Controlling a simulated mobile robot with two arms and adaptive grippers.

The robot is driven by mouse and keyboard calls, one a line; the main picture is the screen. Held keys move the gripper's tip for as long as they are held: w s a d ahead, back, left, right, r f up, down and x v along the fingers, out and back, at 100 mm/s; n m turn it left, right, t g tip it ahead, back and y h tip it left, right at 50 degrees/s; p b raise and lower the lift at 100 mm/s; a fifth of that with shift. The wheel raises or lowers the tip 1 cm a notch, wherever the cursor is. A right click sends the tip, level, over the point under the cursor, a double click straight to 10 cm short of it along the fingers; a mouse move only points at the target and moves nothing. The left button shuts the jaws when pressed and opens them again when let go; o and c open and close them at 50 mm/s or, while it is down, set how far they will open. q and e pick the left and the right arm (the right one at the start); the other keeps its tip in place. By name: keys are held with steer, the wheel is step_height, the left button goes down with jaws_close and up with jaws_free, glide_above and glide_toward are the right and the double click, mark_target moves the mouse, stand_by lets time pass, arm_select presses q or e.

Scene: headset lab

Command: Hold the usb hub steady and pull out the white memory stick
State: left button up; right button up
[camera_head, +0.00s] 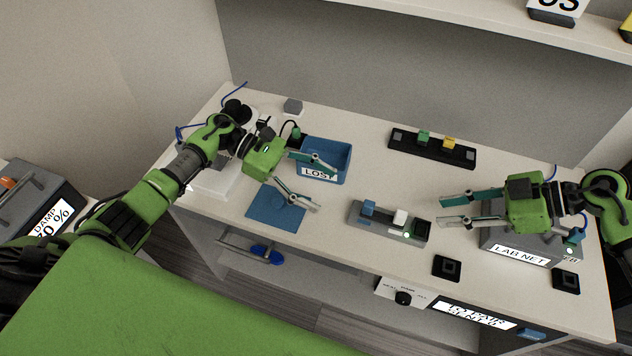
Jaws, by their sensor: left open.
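The usb hub (384,226) is a grey block with a lit green light, lying on the bench in the middle right. A blue stick (369,208) stands in its left part, and the white memory stick (400,217) stands upright near its middle. A black piece (423,230) is at its right end. My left gripper (326,189) is open and empty, left of the hub and apart from it. My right gripper (441,211) has its fingers spread with nothing between them, just right of the hub, pointing left towards it.
A blue bin (341,158) labelled LOST and a blue mat (275,209) lie to the left. A black strip (431,149) with green and yellow pieces is at the back. A grey LAB NET box (500,243) sits below my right gripper. A black square (446,267) lies near the front edge.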

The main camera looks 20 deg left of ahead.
mark_target(367, 212)
arm_select(q)
steer(key=shift+w+a+f, duration=0.2)
steer(key=shift+w, duration=0.15)
steer(key=shift+d+f+n+y, duration=0.1)
steer(key=shift+f+n+y, duration=0.05)
steer(key=shift+n+y, duration=0.15)
steer(key=x, duration=1.3)
steer(key=shift+w+d, duration=0.1)
steer(key=shift+d, duration=0.1)
